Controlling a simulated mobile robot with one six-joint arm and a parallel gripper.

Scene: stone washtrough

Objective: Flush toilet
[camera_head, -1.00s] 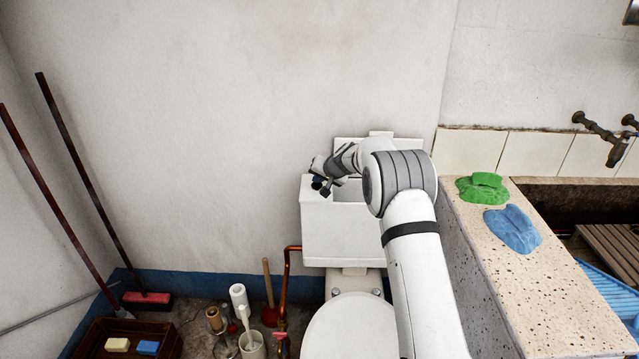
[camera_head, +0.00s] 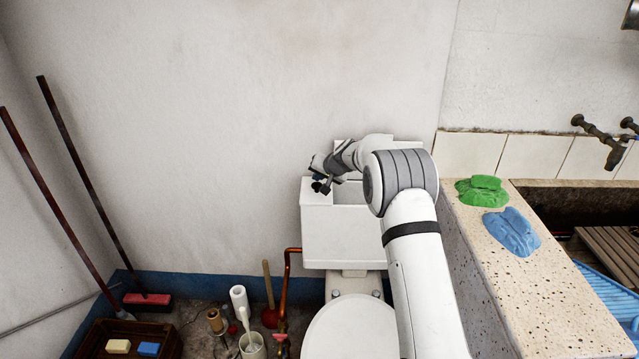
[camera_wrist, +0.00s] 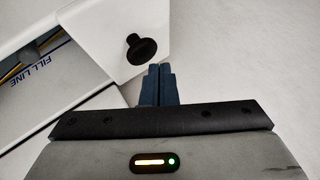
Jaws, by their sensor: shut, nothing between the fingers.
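The white toilet tank (camera_head: 345,236) stands against the wall, above the white toilet lid (camera_head: 350,328). In the wrist view the tank is open at the top; its inside wall shows a "FILL LINE" marking (camera_wrist: 28,70). A round black knob (camera_wrist: 141,49) sticks up from the tank's white top ledge (camera_wrist: 110,25). My gripper (camera_wrist: 158,72) is shut and empty, its dark fingertips just beside the knob and slightly below it in the picture. Whether they touch it I cannot tell. In the head view my gripper (camera_head: 320,186) is over the tank's left end.
A stone washtrough (camera_head: 560,290) with a green cloth (camera_head: 482,191) and a blue cloth (camera_head: 511,231) stands right of the tank. A copper pipe (camera_head: 285,285), a plunger (camera_head: 269,315) and a brush holder (camera_head: 252,345) stand left of the toilet. The wall is close behind.

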